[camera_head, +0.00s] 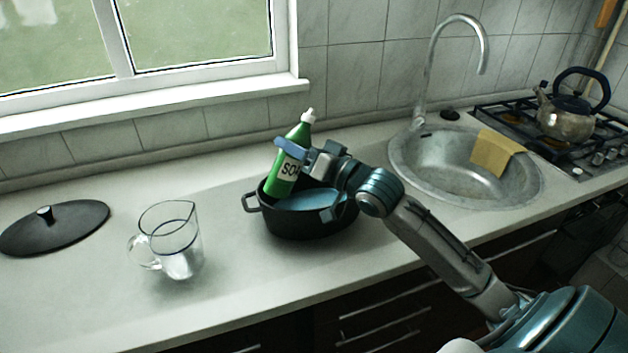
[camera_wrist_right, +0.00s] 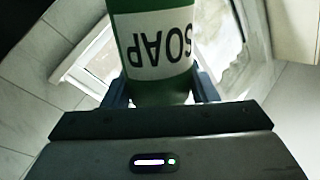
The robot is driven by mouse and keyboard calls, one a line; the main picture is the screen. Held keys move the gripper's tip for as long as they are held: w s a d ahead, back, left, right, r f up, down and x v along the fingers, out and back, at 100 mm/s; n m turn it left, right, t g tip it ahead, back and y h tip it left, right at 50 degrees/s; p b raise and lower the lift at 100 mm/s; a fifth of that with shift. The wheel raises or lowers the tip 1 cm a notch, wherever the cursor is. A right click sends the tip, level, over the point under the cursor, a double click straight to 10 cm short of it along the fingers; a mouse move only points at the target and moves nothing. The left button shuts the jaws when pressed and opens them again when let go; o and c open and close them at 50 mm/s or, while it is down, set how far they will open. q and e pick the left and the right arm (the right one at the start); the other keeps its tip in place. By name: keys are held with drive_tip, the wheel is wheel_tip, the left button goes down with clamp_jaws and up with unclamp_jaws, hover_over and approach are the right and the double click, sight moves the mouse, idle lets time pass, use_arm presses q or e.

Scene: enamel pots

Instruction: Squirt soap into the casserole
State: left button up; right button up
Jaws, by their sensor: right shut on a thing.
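A green soap bottle (camera_head: 290,170) with a white cap and a "SOAP" label is at the left part of the black casserole (camera_head: 298,226), leaning a little to the right with its cap up. My right gripper (camera_head: 303,150) is shut on the bottle's upper body. In the right wrist view the bottle (camera_wrist_right: 155,45) sits between the two fingers (camera_wrist_right: 160,92), its label upside down. The bottle's lower end overlaps the casserole's opening; I cannot tell how high above its bottom it is. Something pale blue shows inside the casserole. My left gripper is not in view.
A dark lid (camera_head: 60,232) lies on the counter at the left, and a glass jug (camera_head: 170,240) stands left of the casserole. A sink (camera_head: 450,172) with a yellow cloth (camera_head: 494,152) is at the right, with a kettle (camera_head: 570,118) on the stove beyond. Counter between jug and casserole is clear.

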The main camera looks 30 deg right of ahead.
drive_tip(key=shift+d+r+m+p, duration=0.15)
drive_tip(key=shift+r+m+p, duration=0.25)
drive_tip(key=shift+r+m, duration=0.15)
drive_tip(key=shift+f+m, duration=0.35)
drive_tip(key=shift+a+f+m+t+h, duration=0.25)
drive_tip(key=shift+f+m+t+h, duration=0.2)
drive_tip(key=shift+m, duration=0.45)
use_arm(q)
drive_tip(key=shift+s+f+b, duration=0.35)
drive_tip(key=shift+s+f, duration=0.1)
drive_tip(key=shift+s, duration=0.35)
use_arm(e)
drive_tip(key=shift+a+f+m, duration=0.1)
drive_tip(key=shift+a+m, duration=0.1)
drive_tip(key=shift+m, duration=0.2)
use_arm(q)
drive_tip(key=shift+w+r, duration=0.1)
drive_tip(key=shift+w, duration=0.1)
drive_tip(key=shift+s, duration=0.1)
use_arm(e)
drive_tip(key=shift+a+f+m, duration=0.1)
drive_tip(key=shift+f+m, duration=0.05)
drive_tip(key=shift+m, duration=0.25)
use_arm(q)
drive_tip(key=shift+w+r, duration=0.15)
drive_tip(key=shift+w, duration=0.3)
use_arm(e)
drive_tip(key=shift+h, duration=0.25)
